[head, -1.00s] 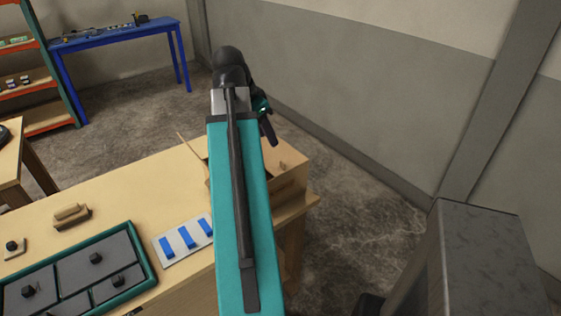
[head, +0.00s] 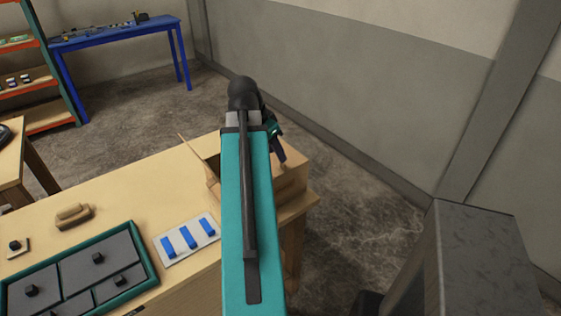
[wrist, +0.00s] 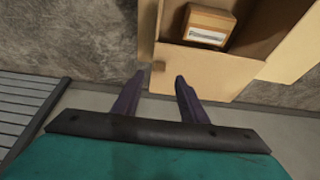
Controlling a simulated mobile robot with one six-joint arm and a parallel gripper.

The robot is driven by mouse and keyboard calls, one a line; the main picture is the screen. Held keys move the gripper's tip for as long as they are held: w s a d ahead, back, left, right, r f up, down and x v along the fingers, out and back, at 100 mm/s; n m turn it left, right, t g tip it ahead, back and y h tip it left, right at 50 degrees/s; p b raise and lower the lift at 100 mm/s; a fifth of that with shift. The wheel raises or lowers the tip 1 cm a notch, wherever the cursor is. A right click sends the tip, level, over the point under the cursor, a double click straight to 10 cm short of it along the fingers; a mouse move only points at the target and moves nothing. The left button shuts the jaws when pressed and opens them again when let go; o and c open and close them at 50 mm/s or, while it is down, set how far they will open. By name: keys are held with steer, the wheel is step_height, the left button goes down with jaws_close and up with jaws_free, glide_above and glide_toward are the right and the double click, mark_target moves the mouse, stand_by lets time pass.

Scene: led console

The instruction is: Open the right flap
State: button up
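An open cardboard box stands at the right end of the workbench, partly hidden behind my arm in the head view. One flap (head: 196,160) sticks up at its left; its right part (head: 292,178) lies beside my gripper (head: 283,160). In the wrist view, a small labelled carton (wrist: 208,26) sits inside the box. A flap (wrist: 210,72) spreads below the opening and another panel (wrist: 295,48) spreads to the right. I cannot tell for sure which is the right flap. My gripper (wrist: 158,78) has its dark fingers apart and empty, at the lower flap's left corner; contact is unclear.
On the workbench (head: 120,200) are a teal-rimmed tray with grey lids (head: 76,268), a white panel with blue bars (head: 188,240) and a wooden-handled block (head: 74,215). A grey block-like structure (head: 485,260) rises at right. Floor beyond the bench is clear.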

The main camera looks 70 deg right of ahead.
mark_target(281, 170)
steer(key=shift+p+x, duration=0.55)
steer(key=shift+x, duration=2.5)
